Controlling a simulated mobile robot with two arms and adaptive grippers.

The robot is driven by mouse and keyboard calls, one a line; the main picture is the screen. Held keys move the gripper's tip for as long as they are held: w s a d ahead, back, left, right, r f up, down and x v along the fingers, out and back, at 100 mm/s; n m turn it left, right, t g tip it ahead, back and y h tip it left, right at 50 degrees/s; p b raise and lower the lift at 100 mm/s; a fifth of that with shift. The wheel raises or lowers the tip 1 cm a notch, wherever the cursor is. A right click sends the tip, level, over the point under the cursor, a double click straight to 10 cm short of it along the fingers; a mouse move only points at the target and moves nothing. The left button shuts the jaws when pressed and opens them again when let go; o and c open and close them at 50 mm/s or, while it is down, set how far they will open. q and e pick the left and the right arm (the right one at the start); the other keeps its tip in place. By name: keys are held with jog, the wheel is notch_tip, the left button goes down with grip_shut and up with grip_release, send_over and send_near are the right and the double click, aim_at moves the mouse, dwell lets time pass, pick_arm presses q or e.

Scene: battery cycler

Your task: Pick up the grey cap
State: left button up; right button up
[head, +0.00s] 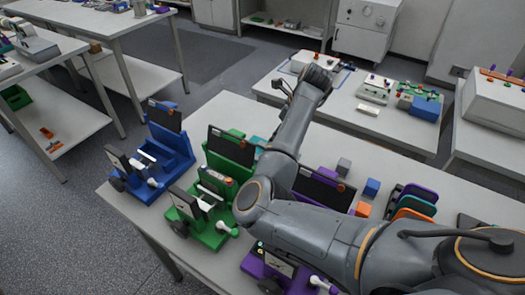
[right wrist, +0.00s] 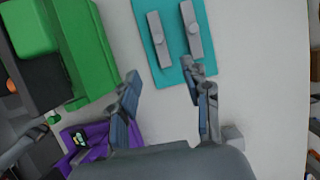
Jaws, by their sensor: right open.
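A small grey block (head: 343,166) stands on the table; I cannot tell whether it is the grey cap. A similar light grey block shows in the right wrist view (right wrist: 233,137), just right of my right gripper's right finger. My left gripper is not in view.
Blue (head: 160,155), green (head: 210,235) and purple (head: 262,272) stations stand along the table. A blue cube (head: 371,188), an orange cube (head: 363,209) and a coloured rack (head: 412,205) stand right. Bare table (right wrist: 260,60) lies right of the tray.

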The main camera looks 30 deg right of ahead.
jog(key=f, duration=0.1)
jog(key=a+f, duration=0.1)
jog(key=f, duration=0.1)
jog(key=f+p, duration=0.1)
jog(key=shift+w+a+f, duration=0.2)
jog(key=shift+w+a, duration=0.15)
jog(key=shift+a, duration=0.05)
jog(key=x, duration=0.2)
jog(key=shift+w+d+f, duration=0.15)
jog(key=shift+w+f, duration=0.15)
jog(key=shift+p+x, duration=0.55)
jog(key=shift+x, duration=0.25)
jog(key=x, duration=0.3)
jog(key=shift+w+d+f+p, duration=0.1)
jog(key=shift+w+f+p, duration=0.1)
jog(key=shift+p, duration=0.15)
jog(key=shift+w+f, duration=0.2)
jog(key=shift+f, duration=0.15)
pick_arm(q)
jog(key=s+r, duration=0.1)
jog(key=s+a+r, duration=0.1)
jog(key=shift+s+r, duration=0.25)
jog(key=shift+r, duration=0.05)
pick_arm(e)
jog(key=c, duration=0.9)
